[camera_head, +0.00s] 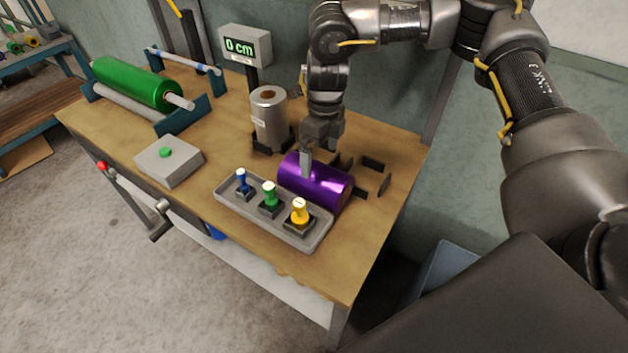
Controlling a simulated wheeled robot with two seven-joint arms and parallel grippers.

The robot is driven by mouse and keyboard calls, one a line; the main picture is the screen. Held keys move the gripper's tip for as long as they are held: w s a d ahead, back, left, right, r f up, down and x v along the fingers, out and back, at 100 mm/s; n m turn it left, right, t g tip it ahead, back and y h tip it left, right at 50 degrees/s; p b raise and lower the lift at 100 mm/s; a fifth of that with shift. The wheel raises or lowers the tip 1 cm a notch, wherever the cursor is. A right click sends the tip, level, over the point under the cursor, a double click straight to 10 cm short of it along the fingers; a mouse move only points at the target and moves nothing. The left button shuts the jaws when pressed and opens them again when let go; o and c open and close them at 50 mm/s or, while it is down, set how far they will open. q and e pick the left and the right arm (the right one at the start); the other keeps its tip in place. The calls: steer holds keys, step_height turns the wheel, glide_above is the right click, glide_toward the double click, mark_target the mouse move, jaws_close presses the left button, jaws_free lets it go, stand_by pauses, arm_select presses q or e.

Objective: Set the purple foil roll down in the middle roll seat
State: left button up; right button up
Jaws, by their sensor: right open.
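The shiny purple foil roll (325,185) lies on its side on the bench, just behind the grey tray. My right gripper (307,163) points down at the roll's left part. One finger shows in front of the purple surface; the jaws are open, and I cannot tell whether they touch it. Black roll seat brackets (371,163) stand on the bench behind and right of the roll, with no roll standing in the visible ones. The roll and my gripper partly hide the seats, so the middle one's outline is unclear. My left gripper is out of view.
A silver roll (269,118) stands upright in a black seat left of my gripper. The tray (232,208) holds blue, green and yellow-handled dies. A display (245,46) reads 0 cm. A green roll (135,83) lies on a stand; a grey button box (168,162) sits nearer.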

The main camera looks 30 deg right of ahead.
mark_target(319, 167)
step_height(319, 167, down, 4)
steer(key=shift+a+r, duration=0.15)
steer(key=shift+r, duration=0.05)
steer(key=shift+f+p, duration=0.25)
steer(key=shift+p, duration=0.25)
steer(key=f, duration=0.1)
steer(key=f+p, duration=0.1)
steer(key=f, duration=0.1)
steer(key=shift+w+a+f, duration=0.1)
steer(key=shift+a+f, duration=0.2)
steer(key=shift+a, duration=0.05)
steer(key=shift+f, duration=0.55)
steer(key=c, duration=1.3)
steer(key=shift+r, duration=0.25)
